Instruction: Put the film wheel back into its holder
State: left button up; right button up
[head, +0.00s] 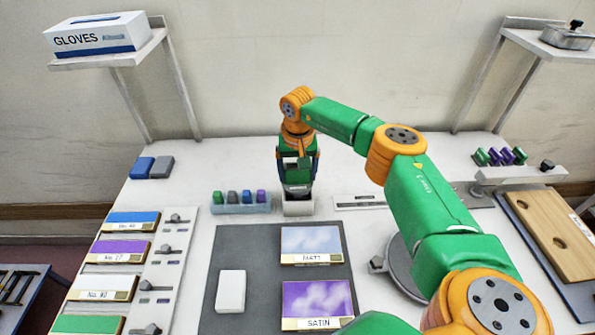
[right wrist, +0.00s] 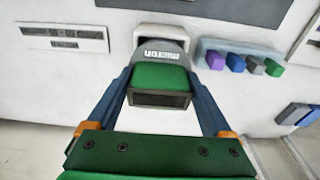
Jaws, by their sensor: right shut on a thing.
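My right gripper (head: 297,180) points down over a small white holder (head: 298,208) at the back middle of the table. In the head view the wheel is mostly hidden by the gripper. My left gripper is not in view.
A pale rack with several coloured blocks (head: 240,208) stands just left of the holder. A flat slotted plate (head: 359,202) lies to its right. A dark mat (head: 250,250) with MATT and SATIN panels is in front. A grey disc (head: 400,268) lies under my right arm.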

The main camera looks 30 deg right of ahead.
jog(key=shift+f+b, duration=1.05)
jog(key=shift+f, duration=0.4)
jog(key=o, duration=1.5)
jog(key=shift+r, duration=0.1)
notch_tip(320, 180, up, 7)
jog(key=p, duration=0.6)
